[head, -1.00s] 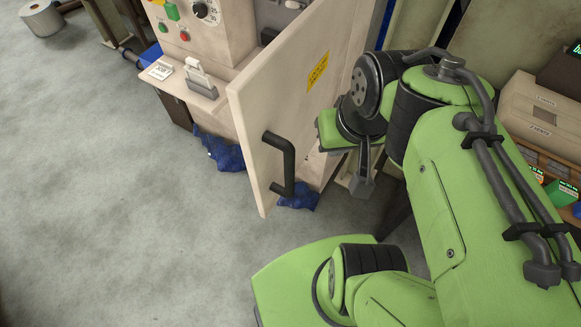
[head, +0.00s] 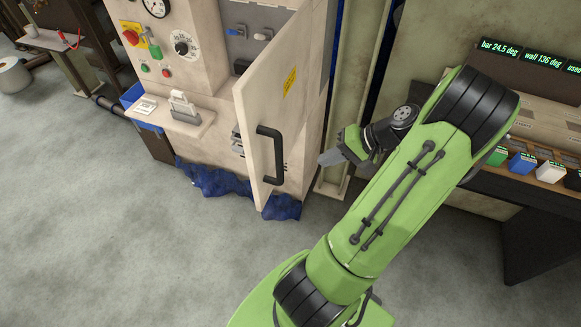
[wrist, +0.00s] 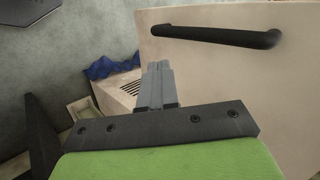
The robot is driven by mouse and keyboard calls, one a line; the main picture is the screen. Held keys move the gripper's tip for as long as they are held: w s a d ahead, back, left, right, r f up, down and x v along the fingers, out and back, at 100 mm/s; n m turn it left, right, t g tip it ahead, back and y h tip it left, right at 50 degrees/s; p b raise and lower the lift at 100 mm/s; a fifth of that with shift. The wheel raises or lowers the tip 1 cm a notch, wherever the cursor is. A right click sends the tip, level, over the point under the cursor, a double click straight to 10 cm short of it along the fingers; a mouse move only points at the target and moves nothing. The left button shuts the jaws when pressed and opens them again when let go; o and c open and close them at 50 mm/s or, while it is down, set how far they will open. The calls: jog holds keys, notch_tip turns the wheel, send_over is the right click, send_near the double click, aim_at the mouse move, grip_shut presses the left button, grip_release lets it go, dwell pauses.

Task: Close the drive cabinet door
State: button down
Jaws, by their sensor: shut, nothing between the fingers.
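The drive cabinet door (head: 285,95) is a cream panel with a yellow label and stands ajar, with part of the cabinet front and inside showing to its left. Its black bar handle (head: 272,155) is on the face toward me. My gripper (head: 328,158) is shut and empty, to the right of the handle and apart from it.
Blue crumpled cloth (head: 210,182) lies at the cabinet's foot. A small shelf (head: 175,118) juts from the cabinet front. A dark bench with small coloured boxes (head: 522,163) is at the right. The grey floor (head: 110,245) at the left is clear.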

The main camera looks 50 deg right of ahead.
jog(key=w+a+f, duration=0.4)
jog(key=w, duration=0.3)
jog(key=shift+a+b, duration=0.35)
